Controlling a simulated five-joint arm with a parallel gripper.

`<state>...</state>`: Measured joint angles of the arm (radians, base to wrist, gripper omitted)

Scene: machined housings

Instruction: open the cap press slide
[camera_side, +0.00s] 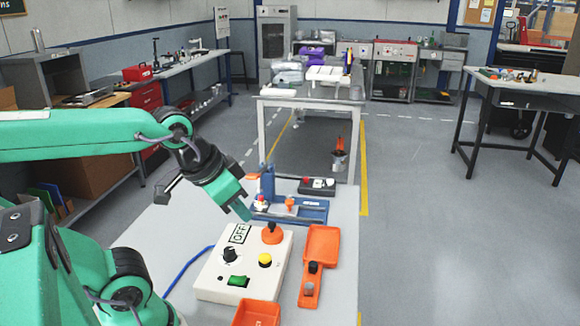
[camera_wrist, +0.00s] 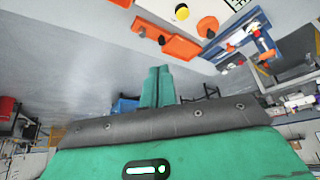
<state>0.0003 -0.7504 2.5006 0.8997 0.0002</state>
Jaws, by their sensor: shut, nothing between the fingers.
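The cap press (camera_side: 303,215) is a blue fixture on the far part of the table, with an upright post at its left. A small orange knob (camera_side: 291,202) and a red-and-white piece (camera_side: 261,202) show on it. I cannot tell how far its slide is open.
A white control box (camera_side: 215,275) with an OFF label, orange knob, yellow button and green switch stands in front of the press. A black button box (camera_side: 317,186) stands behind.

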